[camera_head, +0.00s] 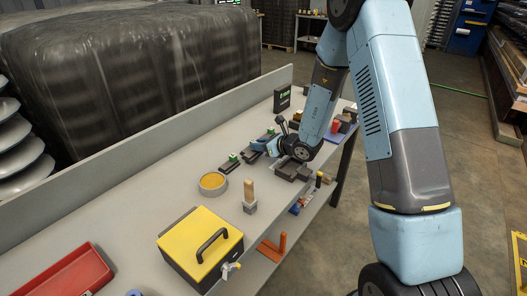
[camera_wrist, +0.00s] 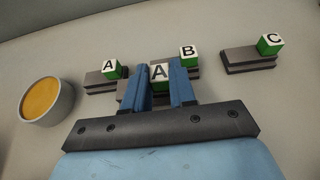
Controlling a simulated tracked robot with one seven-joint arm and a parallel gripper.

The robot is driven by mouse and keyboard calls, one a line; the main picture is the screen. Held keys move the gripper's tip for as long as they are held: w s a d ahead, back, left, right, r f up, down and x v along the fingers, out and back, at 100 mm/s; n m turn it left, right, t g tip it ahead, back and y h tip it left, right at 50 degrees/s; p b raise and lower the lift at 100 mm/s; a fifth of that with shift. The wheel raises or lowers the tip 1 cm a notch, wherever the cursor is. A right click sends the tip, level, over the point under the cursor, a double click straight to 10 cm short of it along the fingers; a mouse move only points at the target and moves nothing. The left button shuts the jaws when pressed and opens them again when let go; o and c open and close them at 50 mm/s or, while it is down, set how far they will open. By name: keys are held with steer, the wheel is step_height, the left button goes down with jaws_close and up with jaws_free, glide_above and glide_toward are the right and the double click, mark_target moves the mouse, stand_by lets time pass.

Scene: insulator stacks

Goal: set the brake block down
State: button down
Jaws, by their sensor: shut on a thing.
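My gripper (camera_wrist: 160,72) has its two blue fingers on either side of a green cube with a white face lettered A (camera_wrist: 160,77). The gripper is shut; how far a dark block lies under this cube is hidden by the fingers. Three dark grey blocks lie on the bench around it, with lettered cubes on or against them: A (camera_wrist: 110,68) at left, B (camera_wrist: 188,54) just behind the fingers, and C (camera_wrist: 270,44) at right. In the head view my gripper (camera_head: 262,147) is low over the bench, near a block with a green cube (camera_head: 233,158). Contact with the bench cannot be told.
A round bowl with orange contents (camera_head: 212,184) stands left of the gripper; it also shows in the wrist view (camera_wrist: 44,101). A wooden-handled tool (camera_head: 249,195), a yellow box (camera_head: 200,245) and a red tray (camera_head: 63,276) are nearer. A dark box (camera_head: 282,97) stands behind. A low wall (camera_head: 150,140) edges the bench.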

step_height(320, 180, down, 3)
steer(key=shift+r, duration=0.15)
steer(key=c, duration=0.9)
jaws_free()
steer(key=shift+d+r, duration=0.1)
